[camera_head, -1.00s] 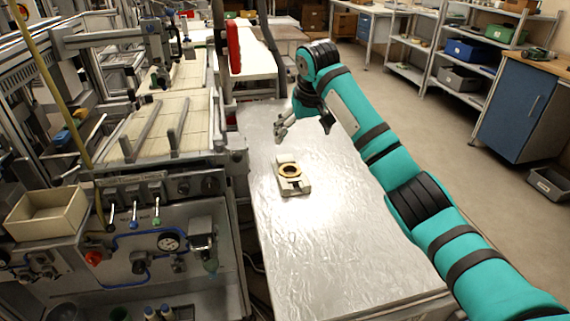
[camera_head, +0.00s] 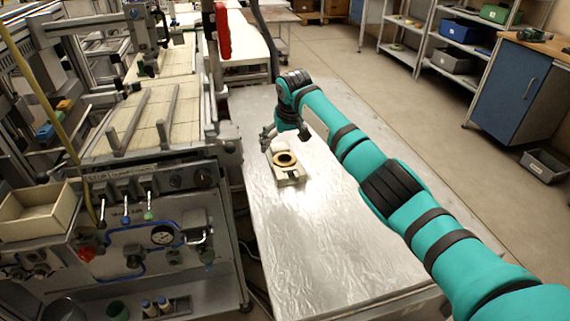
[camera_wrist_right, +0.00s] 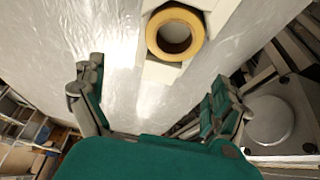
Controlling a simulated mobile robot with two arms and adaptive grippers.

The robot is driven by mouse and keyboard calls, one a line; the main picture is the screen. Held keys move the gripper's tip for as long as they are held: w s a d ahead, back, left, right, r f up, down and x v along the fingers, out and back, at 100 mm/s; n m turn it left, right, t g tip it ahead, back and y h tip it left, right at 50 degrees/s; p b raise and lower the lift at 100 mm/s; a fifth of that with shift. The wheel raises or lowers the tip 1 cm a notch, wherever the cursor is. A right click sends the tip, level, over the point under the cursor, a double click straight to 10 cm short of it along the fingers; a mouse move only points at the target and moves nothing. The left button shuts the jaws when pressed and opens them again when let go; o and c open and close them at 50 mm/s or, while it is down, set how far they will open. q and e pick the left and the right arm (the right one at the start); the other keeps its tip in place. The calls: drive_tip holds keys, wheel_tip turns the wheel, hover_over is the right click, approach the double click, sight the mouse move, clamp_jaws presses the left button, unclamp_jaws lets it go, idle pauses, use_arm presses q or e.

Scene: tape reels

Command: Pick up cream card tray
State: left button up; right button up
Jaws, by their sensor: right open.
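A small cream tray (camera_head: 292,178) lies on the metal-topped table. A tan tape reel (camera_head: 285,159) with a dark centre lies flat on it. My right gripper (camera_head: 287,138) is just beyond the tray's far end, above the table, with its fingers spread. In the right wrist view the tray (camera_wrist_right: 160,72) and the reel (camera_wrist_right: 175,32) are at the top, partly cut off. There the open fingers of my right gripper (camera_wrist_right: 158,92) have nothing between them and stay apart from the tray. My left gripper does not show.
A larger open cream box (camera_head: 40,212) stands on the machine bench at the left. The metal table (camera_head: 335,240) is bare around the small tray. A machine frame with valves and a gauge (camera_head: 163,235) borders its left side. Shelves and a blue cabinet stand at the right.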

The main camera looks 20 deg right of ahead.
sight(281, 149)
drive_tip(key=shift+w+f, duration=0.1)
drive_tip(key=shift+f, duration=0.1)
drive_tip(key=x, duration=0.3)
drive_tip(key=shift+w+a+f+b, duration=0.25)
drive_tip(key=shift+a+f+b, duration=0.05)
drive_tip(key=shift+f+b, duration=0.05)
drive_tip(key=shift+w+f, duration=0.2)
drive_tip(key=shift+f, duration=0.25)
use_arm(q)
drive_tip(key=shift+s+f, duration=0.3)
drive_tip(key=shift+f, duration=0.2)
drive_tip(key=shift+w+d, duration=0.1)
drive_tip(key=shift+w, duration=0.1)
use_arm(e)
drive_tip(key=c, duration=1.6)
drive_tip(key=shift+r, duration=0.15)
